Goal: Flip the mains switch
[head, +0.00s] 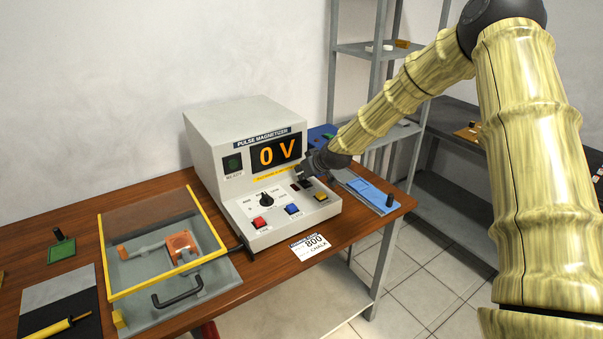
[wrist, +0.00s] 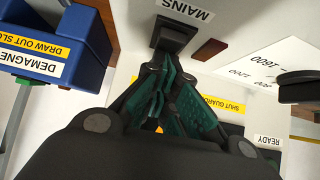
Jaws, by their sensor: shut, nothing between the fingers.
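The pulse magnetizer (head: 215,135) is a pale box on the bench, its display reading 0 V. In the wrist view the black mains switch (wrist: 172,37) sits under the MAINS label (wrist: 185,9), with a dark red piece (wrist: 208,50) beside it. My gripper (wrist: 163,70) is shut and empty, its green-padded fingertips right at the near edge of the switch. I cannot tell whether they touch it. In the head view my gripper (head: 304,174) is over the right part of the sloping panel and partly hides the switch area.
The panel has a dial knob (head: 266,200) and red (head: 260,223), blue (head: 292,209) and yellow (head: 320,196) buttons. A yellow-framed clear guard (head: 104,245) is at left. A blue demagnetizer (wrist: 85,40) stands close beside my gripper. A card (head: 309,247) lies in front.

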